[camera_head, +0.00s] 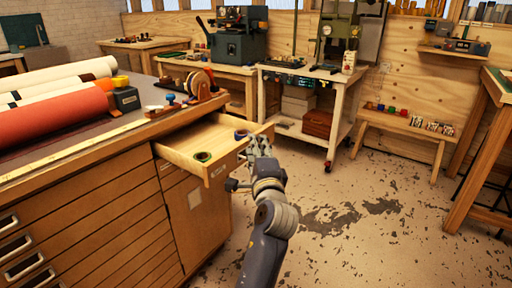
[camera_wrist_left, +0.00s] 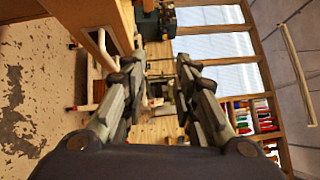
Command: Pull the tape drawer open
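The tape drawer (camera_head: 178,152) stands pulled out from the wooden cabinet (camera_head: 95,220), with its light wooden inside showing. A green-edged tape roll (camera_head: 202,156) and a dark blue tape roll (camera_head: 240,134) lie in it. My left gripper (camera_head: 257,143) is just in front of the drawer front, at its right part, and hides some of it. I cannot tell whether they touch. My right gripper is out of view.
The cabinet top holds large paper rolls (camera_head: 55,118), a black tape dispenser (camera_head: 126,99) and a wooden rack (camera_head: 199,86). A white wheeled cart (camera_head: 345,110) and a low bench (camera_head: 402,125) stand behind. The floor (camera_head: 400,225) to the right is clear.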

